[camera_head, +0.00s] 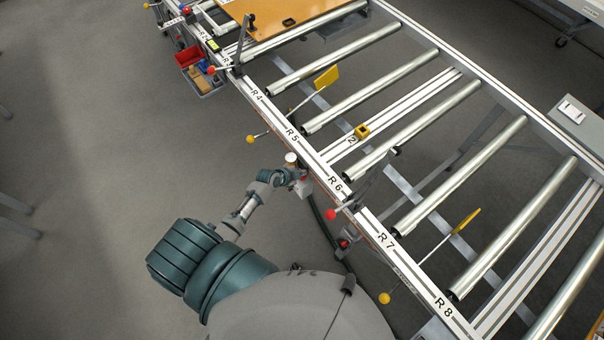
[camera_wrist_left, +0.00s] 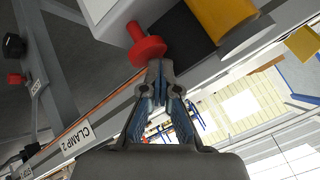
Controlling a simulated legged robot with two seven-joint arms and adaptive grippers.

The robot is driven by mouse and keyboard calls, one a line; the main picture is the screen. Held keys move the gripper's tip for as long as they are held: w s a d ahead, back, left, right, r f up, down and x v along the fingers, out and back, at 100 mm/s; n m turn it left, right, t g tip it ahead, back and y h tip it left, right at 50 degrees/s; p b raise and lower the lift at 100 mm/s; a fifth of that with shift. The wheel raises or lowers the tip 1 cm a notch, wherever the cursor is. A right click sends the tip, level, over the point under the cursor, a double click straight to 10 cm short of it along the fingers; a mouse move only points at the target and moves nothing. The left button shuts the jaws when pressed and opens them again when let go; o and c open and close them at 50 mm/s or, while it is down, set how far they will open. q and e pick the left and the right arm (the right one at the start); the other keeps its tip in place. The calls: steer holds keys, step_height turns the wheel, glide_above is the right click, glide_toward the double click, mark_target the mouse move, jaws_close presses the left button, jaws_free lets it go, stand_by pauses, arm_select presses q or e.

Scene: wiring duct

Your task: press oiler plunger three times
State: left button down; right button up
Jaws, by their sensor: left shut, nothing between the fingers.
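The oiler shows in the left wrist view as a yellow cylinder (camera_wrist_left: 220,18) beside a red plunger with a round flange (camera_wrist_left: 147,51). My left gripper (camera_wrist_left: 160,66) is shut and empty, its fingertips right at the lower edge of the red flange. They look to be touching it, but I cannot be sure of contact. In the head view my left gripper (camera_head: 299,174) is at the near rail between the R5 and R6 marks, beside a small pale-topped part (camera_head: 291,158) that seems to be the oiler. The plunger is too small to make out there. My right gripper is not in view.
The conveyor rail (camera_head: 316,163) runs diagonally, with several steel rollers behind it. A red-knobbed lever (camera_head: 330,214) and yellow-knobbed rods (camera_head: 249,139) stick out nearby. A CLAMP 2 label (camera_wrist_left: 75,139) is on the rail. A red bin (camera_head: 189,58) hangs farther up.

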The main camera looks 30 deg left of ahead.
arm_select(q)
steer(key=shift+f, duration=0.2)
steer(key=shift+r, duration=0.15)
steer(key=shift+r+p, duration=1.15)
steer(key=shift+r, duration=0.15)
step_height(320, 180, up, 5)
steer(key=p, duration=0.4)
stand_by(1.6)
